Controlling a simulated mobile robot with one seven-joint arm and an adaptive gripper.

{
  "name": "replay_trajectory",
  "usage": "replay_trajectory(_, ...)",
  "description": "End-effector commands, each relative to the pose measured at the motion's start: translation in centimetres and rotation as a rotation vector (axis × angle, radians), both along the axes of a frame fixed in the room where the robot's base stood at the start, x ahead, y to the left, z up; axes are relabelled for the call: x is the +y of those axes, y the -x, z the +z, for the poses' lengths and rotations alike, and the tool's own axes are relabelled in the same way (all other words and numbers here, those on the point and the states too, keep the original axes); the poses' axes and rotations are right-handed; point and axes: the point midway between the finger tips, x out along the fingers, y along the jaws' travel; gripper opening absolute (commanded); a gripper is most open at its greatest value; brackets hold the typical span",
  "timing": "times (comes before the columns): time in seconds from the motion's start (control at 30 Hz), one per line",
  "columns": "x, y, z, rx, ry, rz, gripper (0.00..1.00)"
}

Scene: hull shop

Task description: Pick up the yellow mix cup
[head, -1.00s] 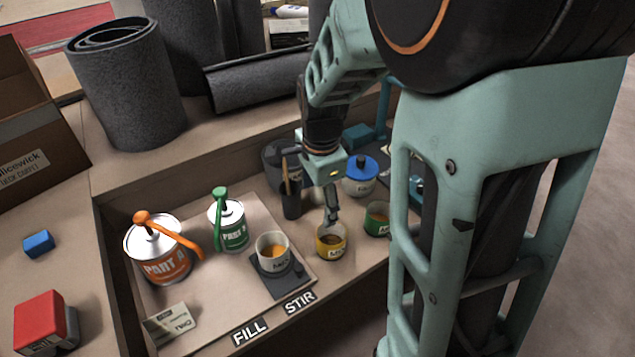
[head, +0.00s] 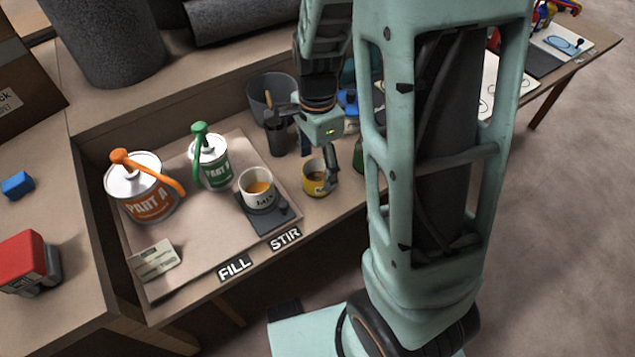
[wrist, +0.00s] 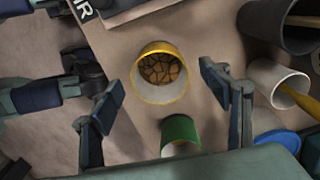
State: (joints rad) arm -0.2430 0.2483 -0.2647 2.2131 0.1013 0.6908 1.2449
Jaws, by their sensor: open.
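The yellow mix cup (head: 316,178) stands upright on the bench, right of the tray, in the head view. In the wrist view the yellow mix cup (wrist: 160,78) shows from above, with a cracked brown layer inside. My gripper (head: 325,165) is at the cup in the head view, and one finger shows in front of its right side. In the wrist view my gripper (wrist: 157,90) is open, with one finger on each side of the cup and a gap to each. Nothing is held. The far finger is partly hidden in the head view.
A green cup (wrist: 181,135) stands close to the yellow cup. A white mix cup (head: 257,188) with amber liquid sits on a dark scale at left. The orange Part A can (head: 142,190) and green Part B can (head: 211,163) stand on the tray. A grey bin (head: 268,94) is behind.

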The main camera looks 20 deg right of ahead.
Motion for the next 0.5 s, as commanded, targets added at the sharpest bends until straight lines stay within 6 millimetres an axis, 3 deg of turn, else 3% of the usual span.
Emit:
replay_trajectory(0.23,-0.1,0.1,-4.1,0.003,0.001,-0.001,0.70)
replay_trajectory(0.5,-0.1,0.0,-4.4,0.000,0.001,0.000,0.70)
